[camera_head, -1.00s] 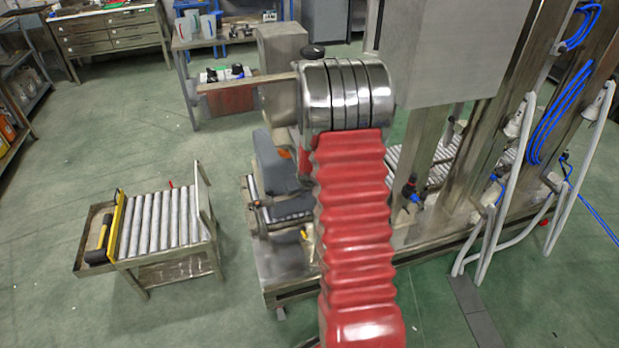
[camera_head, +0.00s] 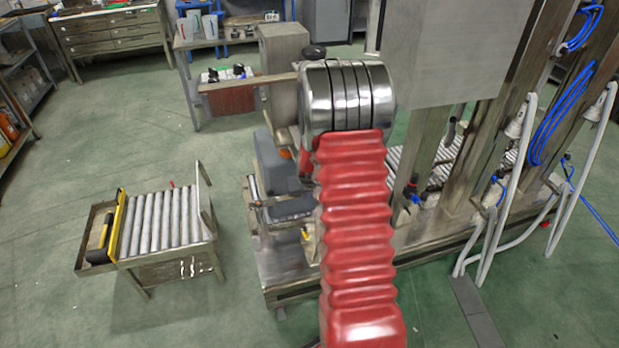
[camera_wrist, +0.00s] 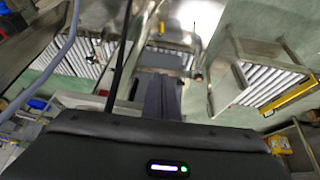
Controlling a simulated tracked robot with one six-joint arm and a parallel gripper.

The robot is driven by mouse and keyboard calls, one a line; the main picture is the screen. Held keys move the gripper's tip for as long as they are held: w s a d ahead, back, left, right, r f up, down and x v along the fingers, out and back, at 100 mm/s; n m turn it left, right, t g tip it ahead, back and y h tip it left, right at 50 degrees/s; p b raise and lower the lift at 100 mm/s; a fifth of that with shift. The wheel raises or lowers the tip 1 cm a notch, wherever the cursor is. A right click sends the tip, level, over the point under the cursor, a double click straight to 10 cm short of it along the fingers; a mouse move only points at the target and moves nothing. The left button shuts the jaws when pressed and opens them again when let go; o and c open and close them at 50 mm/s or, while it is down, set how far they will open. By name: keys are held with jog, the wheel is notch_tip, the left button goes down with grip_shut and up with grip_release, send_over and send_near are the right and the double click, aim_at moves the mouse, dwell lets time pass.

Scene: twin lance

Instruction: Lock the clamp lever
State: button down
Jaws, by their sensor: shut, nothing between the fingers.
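My gripper (camera_wrist: 165,88) shows in the wrist view as two dark grey fingers side by side, shut and empty. They point towards a grey block (camera_wrist: 160,58) on the machine between two roller beds. In the head view my red-sleeved arm covers the middle, and I cannot make out the gripper there. I cannot single out the clamp lever with certainty. A small red-and-black fitting with a blue part (camera_head: 411,190) sits on the machine right of my arm. A small orange-red part (camera_wrist: 198,78) lies right of the fingertips in the wrist view.
A small roller stand (camera_head: 165,225) with a yellow bar stands at left; it also shows in the wrist view (camera_wrist: 265,80). Steel columns (camera_head: 490,130) with white hoses and blue cables rise at right. Green floor is open around the stand. A workbench (camera_head: 205,40) stands behind.

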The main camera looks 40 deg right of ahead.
jog(key=v, duration=1.3)
jog(key=shift+r, duration=0.3)
jog(key=shift+s+a, duration=0.1)
jog(key=shift+s, duration=0.1)
dwell(0.4)
jog(key=s+a+g+y, duration=0.2)
jog(key=s+a, duration=0.4)
jog(key=s, duration=0.1)
jog(key=s+a+r+n+t, duration=0.1)
jog(key=s+a+r, duration=0.3)
jog(key=a, duration=0.3)
jog(key=s+a+r+n, duration=0.2)
jog(key=s+a+r, duration=0.2)
jog(key=a+r, duration=0.3)
jog(key=s+a+r+n+t+y, duration=0.1)
jog(key=s+a+r, duration=0.4)
jog(key=a, duration=0.4)
jog(key=shift+a+r+n+t, duration=0.25)
jog(key=shift+r+n+t, duration=0.05)
